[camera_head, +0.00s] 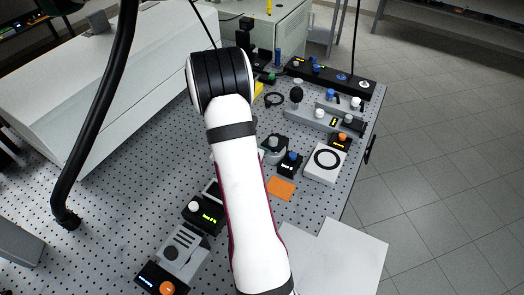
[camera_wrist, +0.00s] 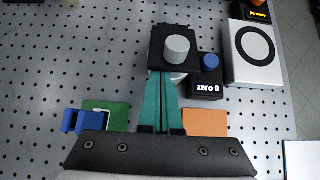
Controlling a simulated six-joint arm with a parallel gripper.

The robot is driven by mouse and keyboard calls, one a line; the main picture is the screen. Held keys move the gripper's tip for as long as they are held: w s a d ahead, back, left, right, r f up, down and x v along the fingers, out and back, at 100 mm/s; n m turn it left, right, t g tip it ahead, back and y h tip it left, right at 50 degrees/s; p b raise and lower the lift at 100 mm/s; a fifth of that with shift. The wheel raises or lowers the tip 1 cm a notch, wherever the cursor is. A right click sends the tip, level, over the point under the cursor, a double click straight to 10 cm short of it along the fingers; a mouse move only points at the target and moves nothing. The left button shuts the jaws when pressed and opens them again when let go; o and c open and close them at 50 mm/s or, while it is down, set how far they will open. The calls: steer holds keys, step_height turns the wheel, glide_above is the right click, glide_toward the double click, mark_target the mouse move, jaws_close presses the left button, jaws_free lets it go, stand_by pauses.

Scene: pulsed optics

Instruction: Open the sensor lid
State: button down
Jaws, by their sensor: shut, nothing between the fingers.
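A black square lid with a grey knob (camera_wrist: 178,48) sits on a pale round body, which shows just under its front edge; I take this to be the sensor lid. It also shows in the head view, right of my arm, as a dark unit with a pale knob (camera_head: 273,143). The lid looks closed. My gripper (camera_wrist: 170,82) has teal fingers, shut and empty, with their tips at the front edge of the lid in the wrist view. I cannot tell whether they touch it. In the head view my arm hides the gripper.
A black "zero 0" box (camera_wrist: 206,89) with a blue knob stands close right of the lid. A white box with a black ring (camera_wrist: 254,52) is further right. An orange card (camera_wrist: 205,122), a green card (camera_wrist: 106,113) and a blue piece (camera_wrist: 82,121) lie nearer.

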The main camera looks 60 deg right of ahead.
mark_target(268, 142)
steer(key=shift+d+r+y, duration=0.1)
steer(key=shift+r+y, duration=0.25)
steer(key=shift+y, duration=0.25)
steer(key=shift+d+r, duration=0.25)
steer(key=shift+r, duration=0.3)
steer(key=shift+d+r, duration=0.25)
steer(key=shift+r, duration=0.25)
steer(key=d+r, duration=0.2)
steer(key=r, duration=0.1)
steer(key=shift+d, duration=0.35)
steer(key=shift+d+r, duration=0.4)
steer(key=shift+d, duration=0.45)
steer(key=shift+d+r, duration=0.4)
steer(key=shift+d, duration=0.45)
steer(key=shift+d+r, duration=0.15)
steer(key=shift+d, duration=1.35)
steer(key=shift+d+r, duration=0.1)
